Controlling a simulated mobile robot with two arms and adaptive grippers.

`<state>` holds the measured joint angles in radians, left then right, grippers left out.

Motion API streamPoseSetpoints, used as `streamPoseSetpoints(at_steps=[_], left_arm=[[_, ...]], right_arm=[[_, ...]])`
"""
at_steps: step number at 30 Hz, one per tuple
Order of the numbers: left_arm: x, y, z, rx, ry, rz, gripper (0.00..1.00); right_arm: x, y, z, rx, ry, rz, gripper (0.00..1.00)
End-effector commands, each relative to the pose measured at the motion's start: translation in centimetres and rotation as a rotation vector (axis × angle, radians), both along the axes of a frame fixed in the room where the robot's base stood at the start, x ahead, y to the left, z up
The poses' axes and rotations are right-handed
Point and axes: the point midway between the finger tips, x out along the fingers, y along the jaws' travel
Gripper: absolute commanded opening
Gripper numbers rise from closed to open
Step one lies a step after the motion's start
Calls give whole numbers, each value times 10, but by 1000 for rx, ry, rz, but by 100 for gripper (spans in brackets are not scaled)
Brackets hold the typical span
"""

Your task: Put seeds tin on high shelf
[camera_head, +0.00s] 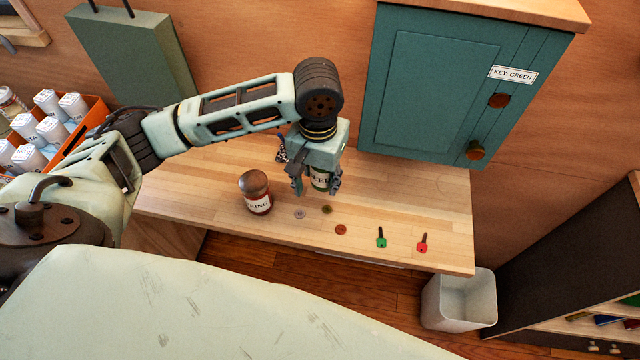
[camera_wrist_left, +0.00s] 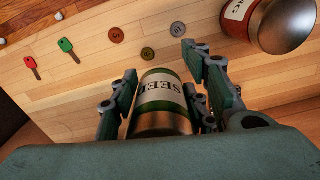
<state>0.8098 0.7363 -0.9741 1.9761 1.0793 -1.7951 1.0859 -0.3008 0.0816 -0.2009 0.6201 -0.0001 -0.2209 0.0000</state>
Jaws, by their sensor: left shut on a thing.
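The seeds tin (camera_head: 320,180) is a green tin with a pale label and sits between the fingers of my left gripper (camera_head: 317,188) over the wooden counter. In the left wrist view the tin (camera_wrist_left: 163,98) shows its label between the two fingers (camera_wrist_left: 165,100), which are shut on it. I cannot tell whether its base touches the counter. My right gripper is not in view. No high shelf is clearly visible.
A red labelled jar (camera_head: 255,193) stands left of the tin. Several buttons, a green key (camera_head: 381,237) and a red key (camera_head: 422,243) lie on the counter (camera_head: 400,200). A teal cabinet (camera_head: 440,90) hangs behind. A white bin (camera_head: 460,300) and dark shelf unit (camera_head: 570,255) are right.

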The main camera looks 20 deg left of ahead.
Motion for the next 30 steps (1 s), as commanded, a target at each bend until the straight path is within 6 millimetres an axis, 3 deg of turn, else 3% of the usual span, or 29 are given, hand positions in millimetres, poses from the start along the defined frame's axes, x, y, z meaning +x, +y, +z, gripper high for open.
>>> streamPoseSetpoints(at_steps=[3,11,18,30], left_arm=[[23,5,2,0,-1,3,10],[18,5,-26,2,2,0,10],[18,5,-64,2,2,-1,10],[22,5,-71,1,-1,-1,10]], right_arm=[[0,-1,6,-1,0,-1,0],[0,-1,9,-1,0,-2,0],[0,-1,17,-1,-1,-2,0],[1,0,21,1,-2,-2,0]])
